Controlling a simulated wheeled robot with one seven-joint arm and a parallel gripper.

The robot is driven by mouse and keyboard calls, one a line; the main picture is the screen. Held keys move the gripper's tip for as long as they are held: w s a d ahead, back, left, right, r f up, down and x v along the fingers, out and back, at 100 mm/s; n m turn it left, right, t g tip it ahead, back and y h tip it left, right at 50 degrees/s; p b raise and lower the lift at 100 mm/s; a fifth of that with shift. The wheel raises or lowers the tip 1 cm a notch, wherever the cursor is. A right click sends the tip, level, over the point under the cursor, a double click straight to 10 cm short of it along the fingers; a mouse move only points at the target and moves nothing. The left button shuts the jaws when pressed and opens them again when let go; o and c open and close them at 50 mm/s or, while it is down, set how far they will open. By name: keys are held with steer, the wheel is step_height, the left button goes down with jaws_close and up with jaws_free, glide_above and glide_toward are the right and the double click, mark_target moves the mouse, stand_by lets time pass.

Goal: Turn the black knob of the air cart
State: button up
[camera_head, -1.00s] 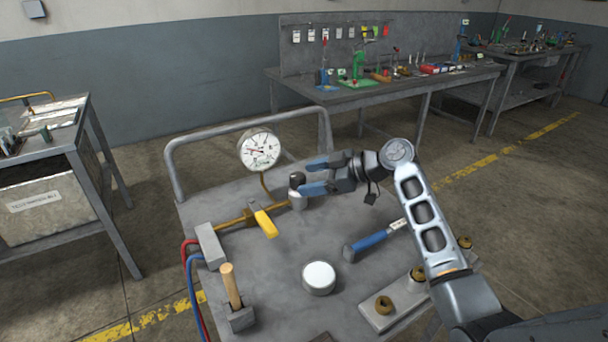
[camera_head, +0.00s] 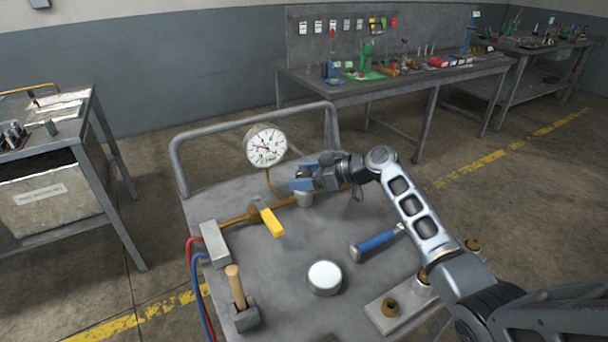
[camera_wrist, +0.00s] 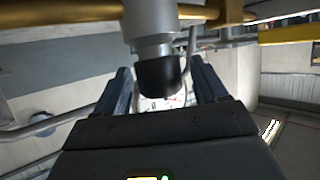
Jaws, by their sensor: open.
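The air cart (camera_head: 290,250) is a grey trolley top with a brass pipe, a round white gauge (camera_head: 265,146) and a yellow-handled valve (camera_head: 271,222). The black knob (camera_wrist: 158,73) sits on the end of a grey cylindrical post (camera_wrist: 150,25). In the wrist view it lies between my gripper's two blue-grey fingers, with a visible gap at each side. In the head view my gripper (camera_head: 302,180) is at the top of the post (camera_head: 304,199); its fingers hide most of the knob. My gripper is open.
A blue-handled hammer (camera_head: 377,243), a round white-topped can (camera_head: 324,277) and a wooden-handled tool (camera_head: 236,288) stand or lie on the cart top. Brass fittings sit on a block (camera_head: 385,318) at the front right. A tool bench (camera_head: 395,90) stands behind.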

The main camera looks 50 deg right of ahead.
mark_target(311, 175)
steer(key=c, duration=1)
steer(key=shift+o, duration=0.2)
steer(key=shift+a+m+t+h, duration=0.2)
steer(key=shift+m+t+h, duration=0.1)
steer(key=shift+m+h, duration=0.2)
steer(key=shift+d+m+h, duration=0.2)
steer(key=shift+m+h, duration=0.4)
steer(key=shift+h, duration=0.1)
steer(key=o, duration=1)
steer(key=shift+c, duration=0.2)
steer(key=shift+b+v, duration=0.6)
steer(key=shift+v, duration=3.3)
